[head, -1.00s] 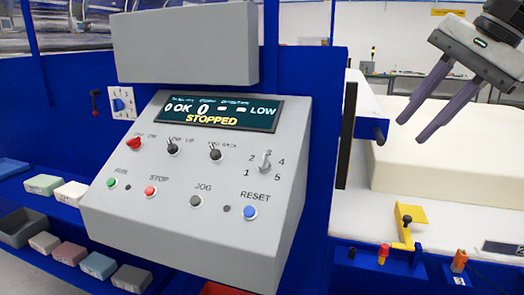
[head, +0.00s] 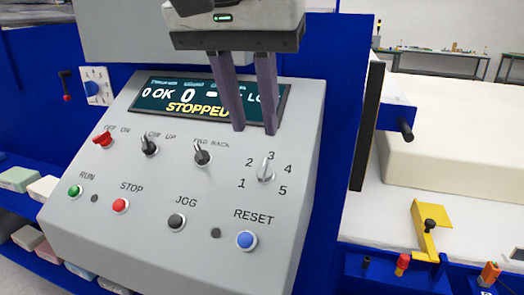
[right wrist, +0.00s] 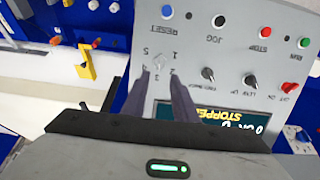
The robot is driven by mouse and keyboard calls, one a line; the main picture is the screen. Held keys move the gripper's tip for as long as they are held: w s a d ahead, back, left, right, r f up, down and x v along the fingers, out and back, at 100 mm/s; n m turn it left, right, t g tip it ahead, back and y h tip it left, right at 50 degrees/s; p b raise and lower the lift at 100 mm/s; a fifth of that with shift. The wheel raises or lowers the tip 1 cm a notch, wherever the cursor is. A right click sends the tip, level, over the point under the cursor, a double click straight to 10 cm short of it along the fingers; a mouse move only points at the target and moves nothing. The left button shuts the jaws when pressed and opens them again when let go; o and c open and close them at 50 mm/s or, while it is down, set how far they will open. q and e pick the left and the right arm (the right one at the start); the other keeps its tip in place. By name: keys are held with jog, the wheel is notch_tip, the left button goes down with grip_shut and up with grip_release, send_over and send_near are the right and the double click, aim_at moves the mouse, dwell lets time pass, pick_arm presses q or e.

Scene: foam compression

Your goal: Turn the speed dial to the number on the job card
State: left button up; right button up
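The speed dial (head: 265,171) is a small grey knob on the sloped grey control panel (head: 150,225), ringed by the numbers 1 to 5. Its pointer looks turned up toward 3. It also shows in the right wrist view (right wrist: 159,62), between my fingertips. My right gripper (head: 255,130) is open and empty, its two dark fingers pointing down just above the dial, apart from it. The fingers cover part of the display (head: 165,100), which reads STOPPED. No job card can be made out. My left gripper is not in view.
Around the dial are the RESET button (head: 246,240), the JOG button (head: 177,222) and the FWD/BACK switch (head: 202,153). A yellow bracket (head: 424,235) and a cream foam block (head: 450,140) are at the right. Coloured blocks lie on blue shelves at the left.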

aim_at(264, 166)
jog(key=x, duration=0.9)
jog(key=shift+s+f, duration=0.1)
jog(key=shift+c, duration=0.4)
grip_shut()
